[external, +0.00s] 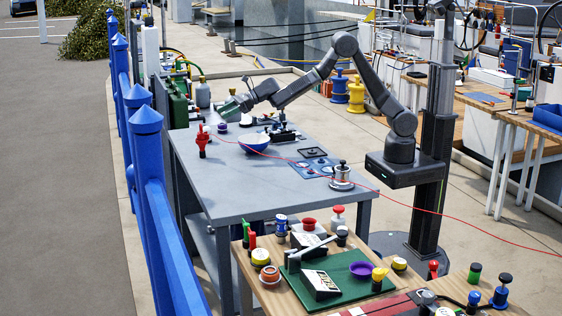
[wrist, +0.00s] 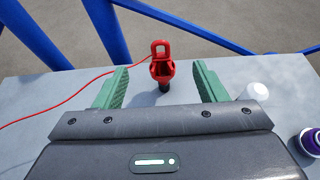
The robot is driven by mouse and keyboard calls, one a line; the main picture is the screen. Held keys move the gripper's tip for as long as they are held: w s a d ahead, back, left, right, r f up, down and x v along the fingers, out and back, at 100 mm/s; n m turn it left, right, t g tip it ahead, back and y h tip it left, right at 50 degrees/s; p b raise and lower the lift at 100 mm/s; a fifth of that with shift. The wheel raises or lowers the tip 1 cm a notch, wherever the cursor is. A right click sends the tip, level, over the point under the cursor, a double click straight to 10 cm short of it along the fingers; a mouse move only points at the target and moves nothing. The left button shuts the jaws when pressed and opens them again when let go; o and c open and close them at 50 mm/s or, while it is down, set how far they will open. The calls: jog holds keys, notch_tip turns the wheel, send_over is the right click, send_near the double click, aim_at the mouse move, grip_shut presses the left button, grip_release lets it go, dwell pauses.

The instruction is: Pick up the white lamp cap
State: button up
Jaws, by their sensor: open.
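The white lamp cap (wrist: 257,92) is a small, smooth white dome on the grey table in the wrist view. It sits just right of my gripper's right finger, outside the jaws. I cannot make it out surely in the external view. My gripper (wrist: 161,82) is open, with green fingers spread apart and nothing held between them. In the external view my gripper (external: 230,107) hangs above the far left part of the table. A red fitting with a loop on top (wrist: 161,66) stands upright ahead, between the finger lines in the wrist view.
The grey table (external: 225,190) also bears a blue-and-white bowl (external: 254,143), a purple-rimmed cup (wrist: 311,141) and a blue panel (external: 314,167). A thin red line (wrist: 60,102) crosses the table. Blue fence posts (external: 146,150) stand along its left side. The near middle of the table is clear.

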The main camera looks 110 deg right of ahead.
jog(key=d+f+m+g+h+p, duration=0.1)
jog(key=d+m+g+h+p, duration=0.15)
jog(key=d+m, duration=0.9)
jog(key=d+m+g+h+p, duration=0.1)
jog(key=d+m+g+h, duration=0.3)
jog(key=m, duration=1.4)
jog(key=w+f+m+y+p, duration=0.1)
jog(key=f+m, duration=0.2)
jog(key=w+d+f+m+y+p, duration=0.1)
jog(key=f+m, duration=0.2)
jog(key=m, duration=0.1)
jog(key=w+d+f+m+g+y+p, duration=0.1)
jog(key=f+m+y, duration=0.1)
jog(key=f+m, duration=0.1)
jog(key=shift+w+f+m, duration=0.2)
jog(key=shift+f+m, duration=0.05)
jog(key=shift+m, duration=0.3)
jog(key=shift+p+x, duration=1.3)
jog(key=shift+x, duration=1.35)
jog(key=shift+a, duration=0.1)
jog(key=shift+s, duration=0.1)
jog(key=c, duration=1.1)
